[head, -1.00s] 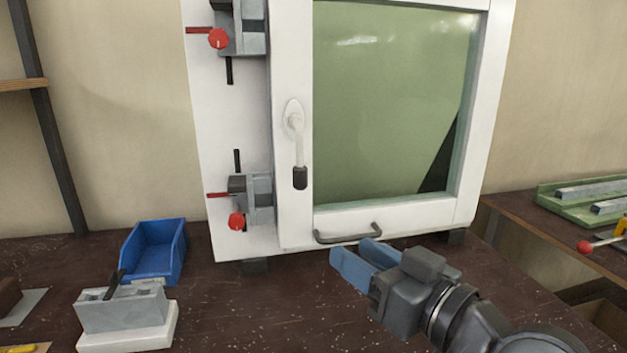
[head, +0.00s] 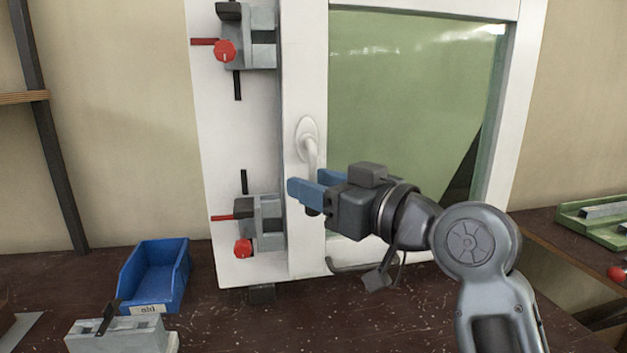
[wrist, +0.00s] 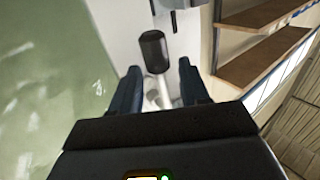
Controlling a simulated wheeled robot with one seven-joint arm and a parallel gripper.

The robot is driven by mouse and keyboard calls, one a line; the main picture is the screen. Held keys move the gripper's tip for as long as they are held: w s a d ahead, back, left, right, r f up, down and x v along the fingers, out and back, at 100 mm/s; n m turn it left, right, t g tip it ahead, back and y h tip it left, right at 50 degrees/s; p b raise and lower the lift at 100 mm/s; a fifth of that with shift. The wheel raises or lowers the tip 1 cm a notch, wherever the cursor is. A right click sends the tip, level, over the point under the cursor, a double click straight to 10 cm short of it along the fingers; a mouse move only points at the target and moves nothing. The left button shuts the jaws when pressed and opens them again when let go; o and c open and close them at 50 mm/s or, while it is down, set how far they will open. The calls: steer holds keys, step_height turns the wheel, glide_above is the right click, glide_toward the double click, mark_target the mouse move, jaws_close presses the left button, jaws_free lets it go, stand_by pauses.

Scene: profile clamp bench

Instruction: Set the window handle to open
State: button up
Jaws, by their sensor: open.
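The white window handle (head: 311,152) hangs straight down from its oval plate on the left side of the window frame (head: 307,80). Its black grip end is mostly hidden behind my gripper in the head view, but the grip shows in the wrist view (wrist: 154,52). My gripper (head: 306,184), with blue fingers, is at the handle's lower part. In the wrist view my gripper (wrist: 157,85) is open, with one finger on either side of the handle's lever. I cannot tell whether either finger touches it.
Two grey clamps with red knobs, an upper (head: 250,45) and a lower (head: 262,222), sit left of the handle. A dark bar handle (head: 348,266) is below the window. A blue bin (head: 155,275) and a grey block (head: 118,335) stand on the bench at the left.

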steer(key=shift+w+a, duration=0.25)
steer(key=shift+a, duration=0.15)
steer(key=c, duration=0.8)
steer(key=shift+f, duration=0.1)
jaws_close()
